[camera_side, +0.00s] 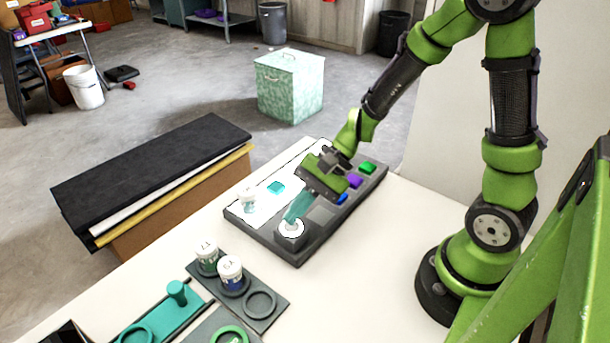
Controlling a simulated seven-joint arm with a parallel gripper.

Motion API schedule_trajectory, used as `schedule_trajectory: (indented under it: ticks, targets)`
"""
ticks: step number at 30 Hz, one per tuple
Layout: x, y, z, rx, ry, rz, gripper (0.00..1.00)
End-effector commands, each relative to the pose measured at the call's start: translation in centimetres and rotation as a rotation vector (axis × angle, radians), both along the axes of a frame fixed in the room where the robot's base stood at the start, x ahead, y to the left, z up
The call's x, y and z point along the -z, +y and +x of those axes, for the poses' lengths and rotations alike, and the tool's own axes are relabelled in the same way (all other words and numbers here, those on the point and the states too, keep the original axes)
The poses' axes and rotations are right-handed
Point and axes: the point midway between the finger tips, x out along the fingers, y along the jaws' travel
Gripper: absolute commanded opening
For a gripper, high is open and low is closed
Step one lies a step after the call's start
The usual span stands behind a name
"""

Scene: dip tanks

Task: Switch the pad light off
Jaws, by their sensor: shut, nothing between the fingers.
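A dark board (270,245) lies on the table. Its left part is a bright white pad (262,208), which looks lit. At the board's near corner is a dark box with a round white-ringed button (291,236). My gripper (290,222) points down at this button with its teal fingers shut and empty. The fingertips are at or just above the button's top; I cannot tell if they touch it. The fingers hide the button's middle.
A teal block (276,187) and a small pale jar (249,200) stand on the pad. Blue (342,198), purple (355,181) and green (367,167) blocks sit along the board's right side. Two labelled jars stand in a dark holder (266,322) nearer the front.

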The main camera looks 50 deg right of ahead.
Motion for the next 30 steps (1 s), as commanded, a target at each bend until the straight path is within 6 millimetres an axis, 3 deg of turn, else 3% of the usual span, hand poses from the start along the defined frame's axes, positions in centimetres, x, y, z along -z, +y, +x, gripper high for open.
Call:
schedule_trajectory:
  ticks: [30]
  targets:
    - [0.70, -0.01, 0.00, 0.001, 0.000, -0.001, 0.00]
